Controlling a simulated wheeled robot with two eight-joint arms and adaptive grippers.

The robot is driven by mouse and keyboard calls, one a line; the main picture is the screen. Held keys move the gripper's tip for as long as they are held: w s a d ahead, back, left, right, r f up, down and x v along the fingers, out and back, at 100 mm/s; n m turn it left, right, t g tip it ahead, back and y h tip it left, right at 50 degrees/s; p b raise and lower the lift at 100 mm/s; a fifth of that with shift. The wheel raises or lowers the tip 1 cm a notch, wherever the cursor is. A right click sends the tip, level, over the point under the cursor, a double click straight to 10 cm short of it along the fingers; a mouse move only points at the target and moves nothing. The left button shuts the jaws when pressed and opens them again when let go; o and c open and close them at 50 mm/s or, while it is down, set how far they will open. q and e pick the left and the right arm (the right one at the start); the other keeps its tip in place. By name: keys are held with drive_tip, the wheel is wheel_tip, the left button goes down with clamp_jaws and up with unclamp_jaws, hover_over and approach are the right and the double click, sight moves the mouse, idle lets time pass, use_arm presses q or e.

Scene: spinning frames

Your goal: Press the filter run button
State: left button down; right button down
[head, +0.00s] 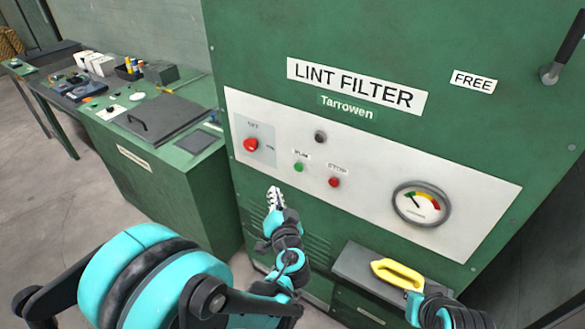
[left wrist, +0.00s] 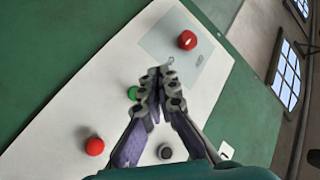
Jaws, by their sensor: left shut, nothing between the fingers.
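The green run button (head: 299,167) sits under a "RUN" label on the white panel (head: 375,206) of the green lint filter cabinet. My left gripper (head: 274,193) is shut and empty, with its tips left of and a little below the button in the head view. In the left wrist view the shut fingers (left wrist: 160,78) partly cover the green button (left wrist: 133,92); I cannot tell whether they touch the panel.
The red stop button (head: 334,182) is right of the run button. A red knob (head: 251,145), a dark round fitting (head: 320,137) and a gauge (head: 421,203) share the panel. A black lever (head: 564,50) is at upper right. A green bench (head: 160,185) stands left.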

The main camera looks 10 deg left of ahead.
idle(0.3)
use_arm(q)
drive_tip(key=w+d, duration=0.3)
drive_tip(key=w, duration=0.5)
drive_tip(key=shift+w, duration=0.15)
drive_tip(key=shift+d, duration=0.1)
idle(1.3)
drive_tip(key=shift+w+d, duration=0.1)
drive_tip(key=shift+w, duration=0.3)
drive_tip(key=shift+w+d, duration=0.2)
drive_tip(key=shift+w, duration=0.3)
idle(0.7)
idle(0.3)
drive_tip(key=shift+s+a, duration=0.2)
drive_tip(key=shift+s, duration=0.3)
drive_tip(key=shift+s+a, duration=0.15)
drive_tip(key=shift+s, duration=0.3)
drive_tip(key=shift+s+a+b, duration=0.1)
drive_tip(key=shift+s+a, duration=0.2)
drive_tip(key=shift+s, duration=0.5)
drive_tip(key=shift+s+a+b, duration=0.15)
drive_tip(key=shift+s+a, duration=0.1)
drive_tip(key=shift+s, duration=0.5)
drive_tip(key=shift+s+a+b, duration=0.1)
drive_tip(key=shift+s+a, duration=0.2)
drive_tip(key=shift+s, duration=0.5)
